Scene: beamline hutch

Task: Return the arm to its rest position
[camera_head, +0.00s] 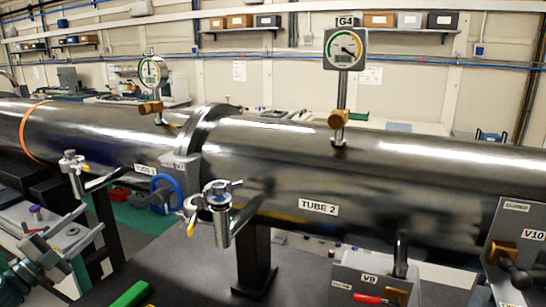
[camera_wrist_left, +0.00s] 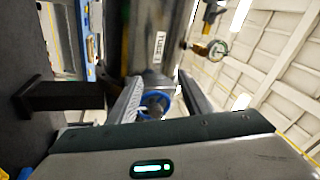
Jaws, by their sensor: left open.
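My left gripper (camera_head: 93,218) is at the lower left of the head view, its two grey fingers apart and nothing between them. In the left wrist view its fingers (camera_wrist_left: 160,92) stand to either side of a blue handwheel (camera_wrist_left: 155,103). The wheel appears beyond the fingertips, and I see no contact. In the head view the blue handwheel (camera_head: 166,193) sits under the tube joint, to the right of the gripper and clear of it. My right gripper is not in view.
A long dark tube (camera_head: 330,180) crosses the head view. Valve fittings (camera_head: 220,205) jut from its near side. A dark support post (camera_head: 256,265) stands below it. Gauges (camera_head: 345,48) rise above it. Valve panel V10 (camera_head: 518,240) is at right. A green object (camera_head: 130,294) lies at front.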

